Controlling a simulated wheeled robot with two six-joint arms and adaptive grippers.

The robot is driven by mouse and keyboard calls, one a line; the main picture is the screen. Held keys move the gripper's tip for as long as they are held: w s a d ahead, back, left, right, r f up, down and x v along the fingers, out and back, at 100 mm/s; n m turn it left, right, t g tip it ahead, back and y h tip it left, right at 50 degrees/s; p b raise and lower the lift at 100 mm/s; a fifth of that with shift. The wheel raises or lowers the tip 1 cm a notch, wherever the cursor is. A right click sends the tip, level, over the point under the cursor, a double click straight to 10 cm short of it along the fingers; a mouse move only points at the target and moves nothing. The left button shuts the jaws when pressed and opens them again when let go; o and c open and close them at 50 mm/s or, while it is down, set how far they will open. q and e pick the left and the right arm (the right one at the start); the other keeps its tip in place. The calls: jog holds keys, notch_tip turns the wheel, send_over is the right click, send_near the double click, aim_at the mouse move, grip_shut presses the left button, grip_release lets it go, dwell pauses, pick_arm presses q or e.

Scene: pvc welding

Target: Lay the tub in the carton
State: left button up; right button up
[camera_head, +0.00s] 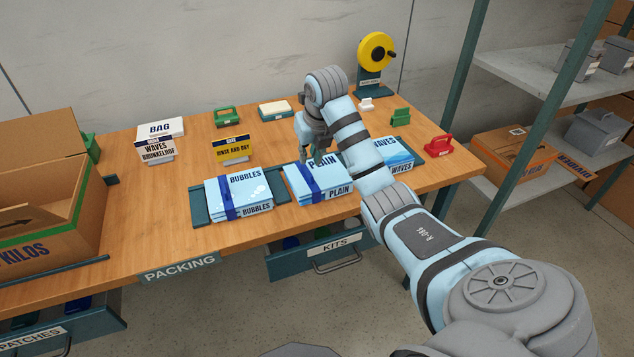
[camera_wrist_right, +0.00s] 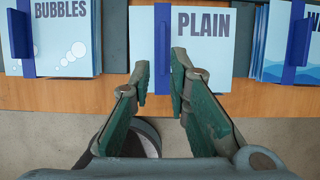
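The open brown carton (camera_head: 40,200) stands at the table's left end, its flap up and green tape along its side. I cannot tell which object is the tub; none is plainly one. My right gripper (camera_head: 318,155) is over the PLAIN pack (camera_head: 335,178), in the middle of the row. In the right wrist view my right gripper (camera_wrist_right: 160,85) has its fingers apart, with the blue band of the PLAIN pack (camera_wrist_right: 205,45) in the gap beyond the tips. Whether they touch it is unclear. My left gripper is not in view.
The BUBBLES pack (camera_head: 238,190) and the WAVES pack (camera_head: 392,152) flank the PLAIN pack. Shelves (camera_head: 560,70) stand right. Bare wood lies between carton and packs.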

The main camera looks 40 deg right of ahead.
aim_at(307, 169)
jog(key=x, duration=0.3)
jog(key=b+x, duration=0.1)
jog(key=x, duration=0.3)
jog(key=shift+d, duration=0.25)
grip_shut()
jog(key=shift+r, duration=0.1)
